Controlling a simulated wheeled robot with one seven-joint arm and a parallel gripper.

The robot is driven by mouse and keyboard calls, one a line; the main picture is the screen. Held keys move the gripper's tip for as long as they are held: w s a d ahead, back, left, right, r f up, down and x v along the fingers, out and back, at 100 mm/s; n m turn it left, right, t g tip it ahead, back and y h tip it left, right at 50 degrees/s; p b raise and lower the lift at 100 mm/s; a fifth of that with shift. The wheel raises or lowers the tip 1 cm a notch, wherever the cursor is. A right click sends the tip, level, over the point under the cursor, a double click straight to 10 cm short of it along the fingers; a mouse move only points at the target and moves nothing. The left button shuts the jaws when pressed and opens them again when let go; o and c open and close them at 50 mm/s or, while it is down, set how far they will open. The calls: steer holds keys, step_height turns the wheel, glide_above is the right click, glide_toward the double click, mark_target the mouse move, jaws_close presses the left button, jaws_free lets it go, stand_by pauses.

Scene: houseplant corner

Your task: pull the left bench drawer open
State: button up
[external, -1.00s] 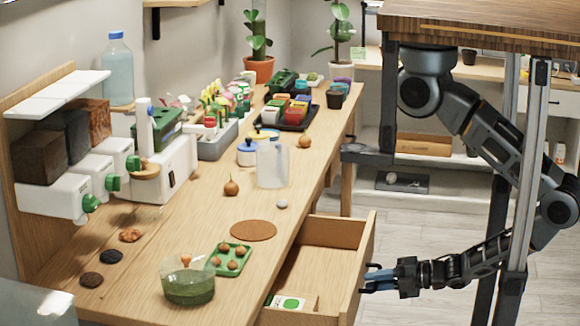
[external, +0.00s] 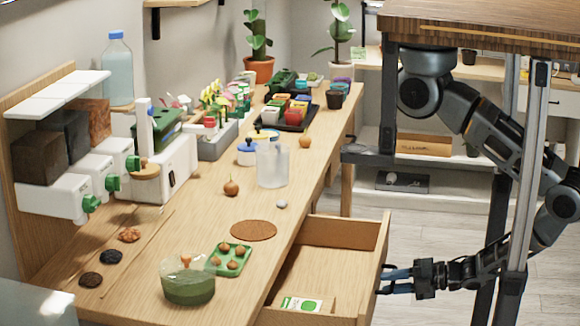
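The bench drawer (external: 330,232) stands pulled out from the front of the wooden bench (external: 205,222). Its inside shows, with a white and green packet (external: 304,304) near the front. My gripper (external: 386,281) is at the outer face of the drawer front, on its right side. The blue fingers reach toward a dark handle at the front. How far apart the fingers are, and whether they close on the handle, is too small to tell.
On the bench near the drawer are a green tray of bulbs (external: 230,260), a jar of green liquid (external: 188,281) and a round brown mat (external: 254,230). A table leg (external: 528,150) stands beside my arm.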

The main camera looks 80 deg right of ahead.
steer(key=b+v, duration=0.1)
steer(key=v, duration=0.6)
steer(key=shift+s, duration=0.4)
stand_by(0.3)
